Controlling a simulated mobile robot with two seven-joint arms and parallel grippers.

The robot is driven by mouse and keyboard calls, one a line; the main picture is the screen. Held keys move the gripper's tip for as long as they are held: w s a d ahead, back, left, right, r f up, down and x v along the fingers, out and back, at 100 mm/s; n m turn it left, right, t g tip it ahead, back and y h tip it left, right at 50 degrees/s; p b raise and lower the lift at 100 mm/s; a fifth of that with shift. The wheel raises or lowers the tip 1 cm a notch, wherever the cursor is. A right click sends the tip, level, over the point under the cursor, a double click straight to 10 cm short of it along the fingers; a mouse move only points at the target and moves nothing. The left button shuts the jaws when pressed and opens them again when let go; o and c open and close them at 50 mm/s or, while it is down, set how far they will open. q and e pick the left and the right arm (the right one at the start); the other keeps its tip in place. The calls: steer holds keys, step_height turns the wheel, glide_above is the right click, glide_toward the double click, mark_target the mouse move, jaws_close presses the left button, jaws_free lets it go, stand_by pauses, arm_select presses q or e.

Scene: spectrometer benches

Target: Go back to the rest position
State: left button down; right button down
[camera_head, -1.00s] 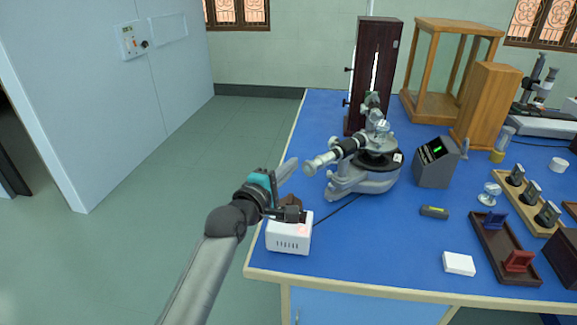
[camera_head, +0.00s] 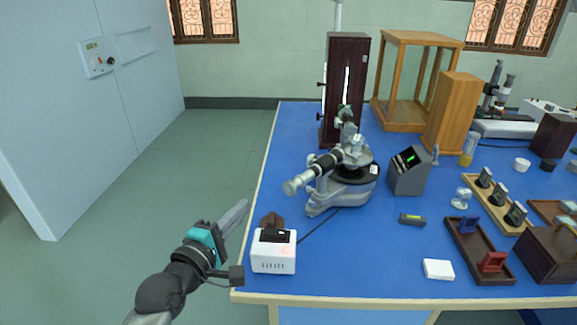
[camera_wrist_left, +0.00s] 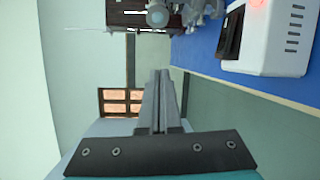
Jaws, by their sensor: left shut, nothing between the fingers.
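My left gripper (camera_head: 236,214) is off the left edge of the blue bench (camera_head: 300,190), over the floor and left of a white box (camera_head: 273,258) with a dark switch on top. In the left wrist view its fingers (camera_wrist_left: 160,85) are closed together with nothing between them. The white box (camera_wrist_left: 285,40) shows there at the upper right, apart from the fingers. My right gripper is in neither view.
A grey spectrometer (camera_head: 343,185) stands near the bench's left side, before a dark wooden cabinet (camera_head: 345,85). A grey display unit (camera_head: 408,172), wooden trays (camera_head: 465,255) and a white block (camera_head: 438,269) lie further right. The floor (camera_head: 160,180) on the left is clear.

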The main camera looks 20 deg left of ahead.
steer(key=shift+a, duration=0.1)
arm_select(q)
steer(key=s+d+f+m+g+h, duration=0.2)
steer(key=s+d+f+m+g, duration=0.55)
steer(key=f+m, duration=0.3)
steer(key=s+d+f+m+g+y, duration=0.1)
steer(key=s+f+m+g, duration=0.2)
steer(key=s+m, duration=0.35)
steer(key=s+d+f+m+g+y, duration=0.1)
steer(key=s+f+m+g+y, duration=0.2)
steer(key=s, duration=0.6)
step_height(320, 180, down, 23)
steer(key=s+m+g+h, duration=0.1)
steer(key=s+g, duration=0.1)
steer(key=s+a+f, duration=0.3)
steer(key=s+f, duration=0.9)
steer(key=s, duration=0.2)
steer(key=shift+s+a+f+g, duration=0.15)
steer(key=shift+s+a+g, duration=0.1)
steer(key=shift+g, duration=0.1)
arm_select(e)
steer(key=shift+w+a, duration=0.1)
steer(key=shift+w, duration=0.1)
